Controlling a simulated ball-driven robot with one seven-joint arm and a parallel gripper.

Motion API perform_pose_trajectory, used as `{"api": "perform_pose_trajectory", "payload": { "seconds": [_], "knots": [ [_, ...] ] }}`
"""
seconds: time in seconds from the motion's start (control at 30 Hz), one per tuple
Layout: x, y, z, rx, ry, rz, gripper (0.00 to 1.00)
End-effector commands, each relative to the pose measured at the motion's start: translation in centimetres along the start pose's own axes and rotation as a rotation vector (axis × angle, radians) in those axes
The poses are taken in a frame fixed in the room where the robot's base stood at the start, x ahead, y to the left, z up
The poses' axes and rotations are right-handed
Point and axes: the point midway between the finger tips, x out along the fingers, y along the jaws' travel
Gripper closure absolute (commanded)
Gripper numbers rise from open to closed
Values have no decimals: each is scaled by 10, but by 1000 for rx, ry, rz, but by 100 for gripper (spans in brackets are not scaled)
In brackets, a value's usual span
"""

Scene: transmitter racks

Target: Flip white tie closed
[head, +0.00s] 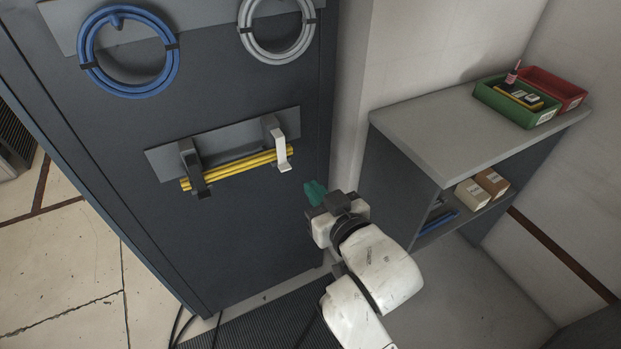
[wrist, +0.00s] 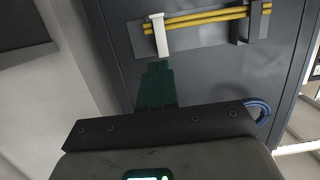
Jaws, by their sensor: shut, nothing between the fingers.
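The white tie (head: 278,145) is on a grey plate on the dark rack door, at the right end of the yellow cables (head: 236,168). Its strip runs down in front of the cables, with its lower end below them; I cannot tell whether it is latched. In the wrist view the white tie (wrist: 159,36) is just beyond my fingertips. My gripper (head: 314,192) has green fingers, shut and empty, below and right of the tie, apart from it in the head view. The green fingers also show in the wrist view (wrist: 156,85), pointing toward the tie's lower end.
A dark tie (head: 193,168) crosses the cables' left end. Blue (head: 128,50) and grey (head: 277,28) cable coils hang above. To the right stands a shelf unit (head: 455,120) with green (head: 516,103) and red bins on top. The door face below the cables is clear.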

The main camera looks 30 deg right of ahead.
Motion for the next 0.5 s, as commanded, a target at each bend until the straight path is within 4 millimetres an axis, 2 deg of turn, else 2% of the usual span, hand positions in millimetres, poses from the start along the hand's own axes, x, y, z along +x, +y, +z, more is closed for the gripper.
{"api": "perform_pose_trajectory", "payload": {
  "seconds": [0.03, 0.23, 0.5],
  "knots": [
    [-4, 0, 10, 0, -4, 0, 100],
    [-22, 0, 36, 0, -4, 0, 100],
    [-32, 0, 49, 0, 0, -1, 100]
  ]
}}
